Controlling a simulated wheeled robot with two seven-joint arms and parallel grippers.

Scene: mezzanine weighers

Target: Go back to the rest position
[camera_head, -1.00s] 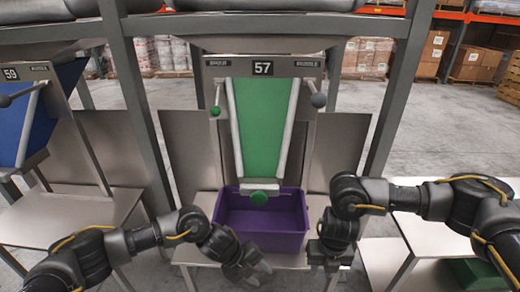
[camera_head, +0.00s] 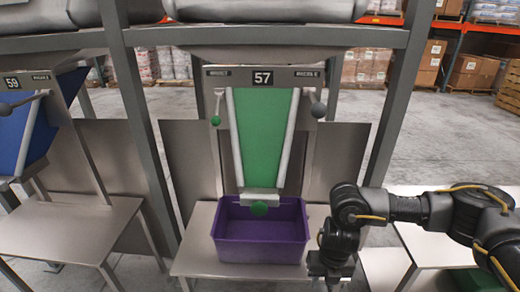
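My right gripper (camera_head: 331,279) hangs at the bottom edge, just right of the purple bin (camera_head: 262,252), in front of the steel stand. It points down, and its fingertips are cut off or too dark to read. No object shows in it. My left arm and gripper are out of view. The purple bin stands on the metal table (camera_head: 196,246) below the green chute (camera_head: 263,140) of weigher 57 and looks empty inside.
Green (camera_head: 216,120) and grey (camera_head: 318,110) ball levers flank the chute. Weigher 59, with a blue chute (camera_head: 38,135), and its bare table (camera_head: 65,228) stand at left. Steel posts (camera_head: 140,130) frame the station. Another pale table (camera_head: 430,240) lies behind my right arm.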

